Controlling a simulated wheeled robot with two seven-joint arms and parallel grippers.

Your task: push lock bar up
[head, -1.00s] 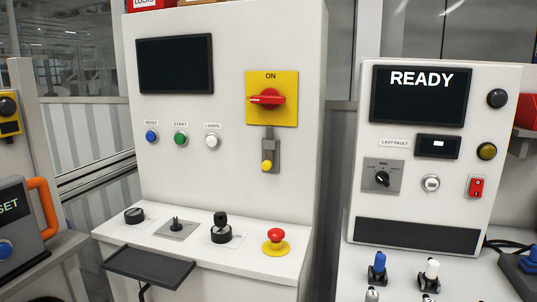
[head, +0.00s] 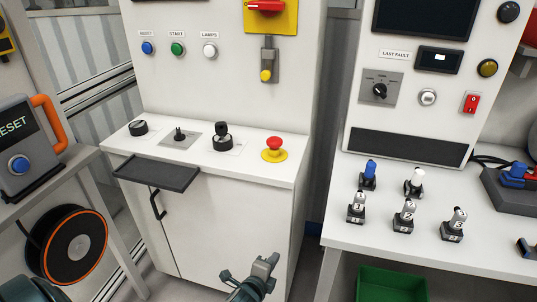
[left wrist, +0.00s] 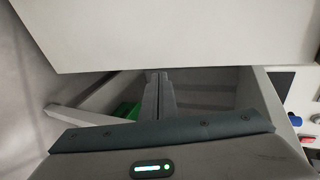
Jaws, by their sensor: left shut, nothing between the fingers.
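The lock bar (head: 268,62) is a grey upright bar with a yellow knob (head: 266,75) at its lower end. It sits on the white cabinet front, just below the yellow plate (head: 285,18) with the red rotary switch (head: 266,5), which is cut by the top edge of the head view. My left gripper (head: 271,262) is low in front of the cabinet, well below the lock bar and apart from it. It is shut and empty. Its closed fingers also show in the left wrist view (left wrist: 159,80). My right gripper is not in view.
The cabinet's ledge carries knobs and a red emergency button (head: 274,143) below the lock bar. A small dark shelf (head: 156,174) juts out at front left. A white table (head: 385,238) with several small switches stands at right, with a green bin (head: 392,284) beneath it.

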